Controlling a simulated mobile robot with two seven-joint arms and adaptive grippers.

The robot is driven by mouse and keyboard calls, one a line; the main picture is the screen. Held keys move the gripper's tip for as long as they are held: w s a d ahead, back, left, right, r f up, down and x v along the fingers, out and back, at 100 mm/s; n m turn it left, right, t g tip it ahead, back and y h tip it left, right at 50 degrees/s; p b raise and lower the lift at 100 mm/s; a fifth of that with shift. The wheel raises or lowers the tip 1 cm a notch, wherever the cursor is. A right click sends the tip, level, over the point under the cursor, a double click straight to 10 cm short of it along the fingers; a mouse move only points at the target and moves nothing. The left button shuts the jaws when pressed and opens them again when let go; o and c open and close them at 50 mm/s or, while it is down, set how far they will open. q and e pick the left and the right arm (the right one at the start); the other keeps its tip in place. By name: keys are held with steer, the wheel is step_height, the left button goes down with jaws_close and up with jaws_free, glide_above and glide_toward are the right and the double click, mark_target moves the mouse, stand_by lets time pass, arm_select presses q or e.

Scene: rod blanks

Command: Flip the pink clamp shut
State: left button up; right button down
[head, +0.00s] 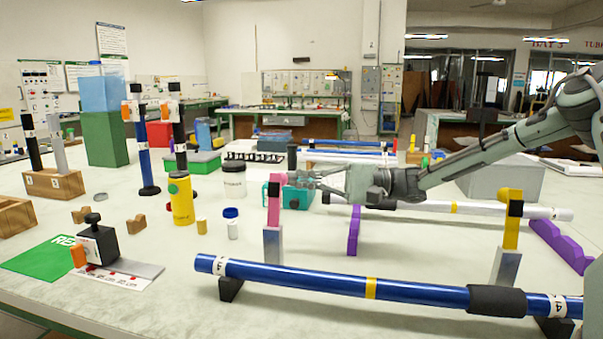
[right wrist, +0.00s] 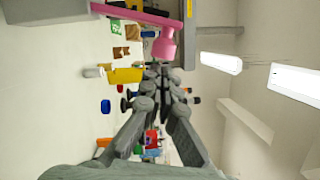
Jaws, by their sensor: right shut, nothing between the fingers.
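The pink clamp (head: 274,212) stands upright on a grey metal block (head: 273,246), behind the left part of the blue rod (head: 320,279). Its arm points up and does not lie over the rod. My right gripper (head: 296,178) is shut and empty, pointing left just right of the clamp's top. It also shows in the right wrist view (right wrist: 154,72). I cannot tell whether it touches the clamp. My left gripper is out of view.
A yellow clamp (head: 511,232) stands upright at the right. Purple supports (head: 354,230) and a white rod (head: 450,207) lie behind the blue rod. A yellow bottle (head: 181,203) and white jar (head: 233,182) stand left of the pink clamp.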

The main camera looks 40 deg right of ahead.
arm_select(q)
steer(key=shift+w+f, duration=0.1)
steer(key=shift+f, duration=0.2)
arm_select(e)
steer(key=shift+s+a, duration=0.1)
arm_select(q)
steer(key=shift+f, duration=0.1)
arm_select(e)
steer(key=shift+r, duration=0.1)
